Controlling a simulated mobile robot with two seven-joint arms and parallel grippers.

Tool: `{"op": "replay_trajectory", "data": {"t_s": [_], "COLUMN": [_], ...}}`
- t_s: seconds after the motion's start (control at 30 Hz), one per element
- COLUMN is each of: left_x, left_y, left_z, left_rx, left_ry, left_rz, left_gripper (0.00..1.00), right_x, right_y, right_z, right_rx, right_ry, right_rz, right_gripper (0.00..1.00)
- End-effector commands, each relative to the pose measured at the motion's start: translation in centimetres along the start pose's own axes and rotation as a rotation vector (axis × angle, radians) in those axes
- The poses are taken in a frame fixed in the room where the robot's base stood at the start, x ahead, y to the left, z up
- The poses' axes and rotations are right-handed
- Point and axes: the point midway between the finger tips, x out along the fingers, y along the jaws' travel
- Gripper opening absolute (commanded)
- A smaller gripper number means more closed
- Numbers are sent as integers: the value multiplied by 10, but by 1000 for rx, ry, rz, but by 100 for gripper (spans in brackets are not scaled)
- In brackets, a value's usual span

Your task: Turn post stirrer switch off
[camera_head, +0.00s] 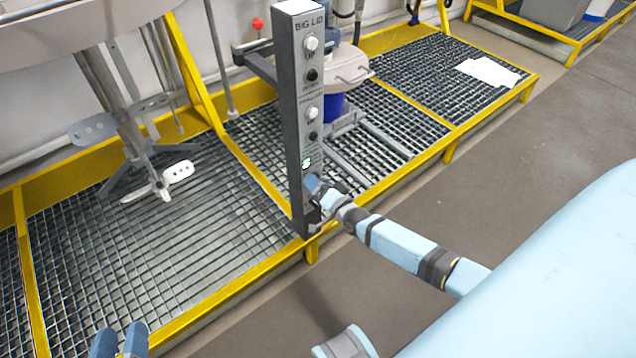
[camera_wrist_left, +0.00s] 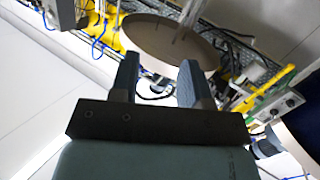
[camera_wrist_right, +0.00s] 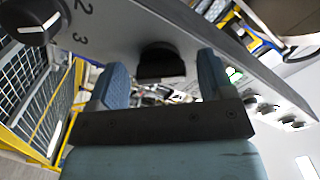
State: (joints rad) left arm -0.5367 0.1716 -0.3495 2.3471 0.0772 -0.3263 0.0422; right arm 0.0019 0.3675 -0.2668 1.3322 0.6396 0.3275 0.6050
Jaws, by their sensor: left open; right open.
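A tall grey control post (camera_head: 297,120) labelled BIG LID stands centre in the head view, with white and black buttons and a small green-lit spot (camera_head: 306,163) below them. My right gripper (camera_head: 314,186) is at the post's lower face. In the right wrist view, a black knob (camera_wrist_right: 160,62) on the panel lies between its open fingers (camera_wrist_right: 155,85); I cannot tell whether they touch it. A round dial (camera_wrist_right: 38,18) with numbers beside it is to the left. The switch's label is hidden. My left gripper (camera_head: 120,342) is open and empty, low at left; its fingers also show in the left wrist view (camera_wrist_left: 160,82).
Yellow-framed grating platforms (camera_head: 130,270) lie behind the post. A stirrer with paddles (camera_head: 135,135) hangs at left under a large lid. A lidded drum (camera_head: 340,75) stands behind the post. The grey floor (camera_head: 520,140) at right is clear.

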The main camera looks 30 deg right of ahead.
Motion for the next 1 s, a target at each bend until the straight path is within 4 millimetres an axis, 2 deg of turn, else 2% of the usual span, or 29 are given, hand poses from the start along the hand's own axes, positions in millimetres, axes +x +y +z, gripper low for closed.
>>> {"op": "replay_trajectory", "data": {"t_s": [0.17, 0.37, 0.6, 0.8, 1.0], "left_x": [-1, -13, -18, -22, -24], "left_y": [-5, -17, -24, -27, -26], "left_z": [4, 38, 45, 57, 62], "left_rx": [15, 18, 29, 25, 20], "left_ry": [-52, -190, -251, -289, -300], "left_rz": [-16, -62, -82, -95, -96], "left_gripper": [43, 43, 43, 43, 43], "right_x": [-31, -78, -120, -133, -134], "right_y": [-1, -1, 0, 0, 0], "right_z": [-1, -1, -1, 0, 0], "right_rx": [-1, -1, -1, -1, -1], "right_ry": [-3, -3, -2, 0, -1], "right_rz": [3, 3, 2, 1, 1], "right_gripper": [74, 74, 74, 74, 74]}}
